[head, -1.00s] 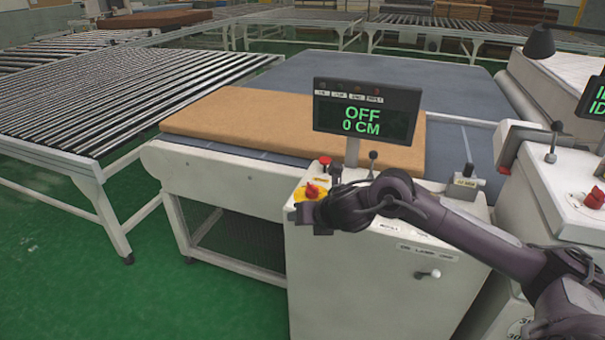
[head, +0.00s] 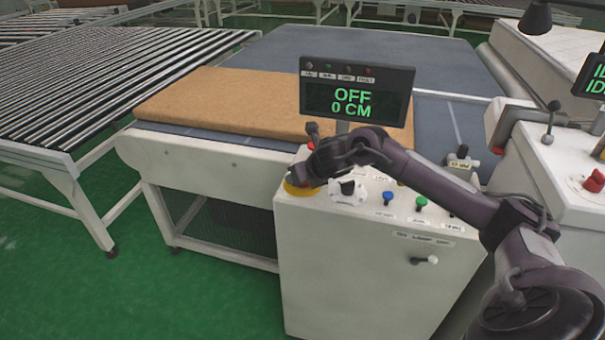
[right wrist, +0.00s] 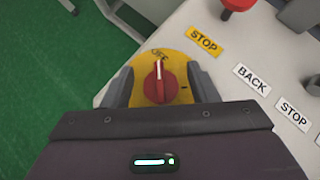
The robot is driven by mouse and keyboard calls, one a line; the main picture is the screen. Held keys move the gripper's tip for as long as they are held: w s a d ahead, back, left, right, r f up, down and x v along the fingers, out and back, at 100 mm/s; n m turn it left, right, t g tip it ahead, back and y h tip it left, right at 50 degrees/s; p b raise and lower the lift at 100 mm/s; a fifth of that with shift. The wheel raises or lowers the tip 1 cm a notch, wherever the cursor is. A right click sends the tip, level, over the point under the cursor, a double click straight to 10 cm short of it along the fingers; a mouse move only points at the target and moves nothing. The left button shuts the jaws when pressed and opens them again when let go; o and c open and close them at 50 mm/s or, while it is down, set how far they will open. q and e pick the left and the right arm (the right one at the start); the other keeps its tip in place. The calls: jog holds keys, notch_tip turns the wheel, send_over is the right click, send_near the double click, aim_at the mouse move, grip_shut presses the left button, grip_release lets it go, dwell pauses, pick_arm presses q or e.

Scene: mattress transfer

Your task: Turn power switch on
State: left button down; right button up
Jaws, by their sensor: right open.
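The power switch (right wrist: 160,84) is a red rotary knob on a round yellow plate (right wrist: 182,60) at the left corner of the white control cabinet (head: 350,255). In the right wrist view its white mark points up, away from the wrist. My right gripper (right wrist: 160,88) is open, with one finger on each side of the knob. Contact cannot be told. In the head view my right gripper (head: 302,176) covers the knob and only a rim of yellow shows. The display (head: 356,90) reads OFF and 0 CM. My left gripper is not in view.
A red button (right wrist: 237,5) by a yellow STOP label stands near the gripper. A black knob (head: 347,187) and blue and green buttons are to its right. A brown mattress (head: 215,100) lies on the table behind. Green floor is open at left.

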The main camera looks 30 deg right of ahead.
jog(key=c, duration=0.9)
jog(key=shift+r+m+h+p, duration=0.1)
jog(key=shift+m+h+p, duration=0.4)
jog(key=shift+m+h, duration=0.15)
jog(key=shift+m+h+p, duration=0.45)
jog(key=shift+m+p, duration=0.15)
jog(key=shift+m, duration=0.15)
jog(key=m+g+h+p, duration=0.2)
jog(key=m+p, duration=0.2)
jog(key=m+g+h+p, duration=0.2)
jog(key=m+h+p, duration=0.1)
jog(key=m+p, duration=0.1)
jog(key=shift+a+r, duration=0.1)
jog(key=shift+m+g+h+p, duration=0.3)
jog(key=shift+m+g+p, duration=0.3)
jog(key=shift+m+g, duration=0.3)
jog(key=shift+m+g+p, duration=0.3)
jog(key=shift+m+g, duration=0.2)
jog(key=shift+m, duration=0.4)
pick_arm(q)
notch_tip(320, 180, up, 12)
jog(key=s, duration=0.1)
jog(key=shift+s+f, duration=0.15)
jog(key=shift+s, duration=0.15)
pick_arm(e)
jog(key=shift+f+m+g+h, duration=0.2)
jog(key=shift+m+g+h, duration=0.1)
jog(key=shift+m+g, duration=1.2)
jog(key=shift+m, duration=0.4)
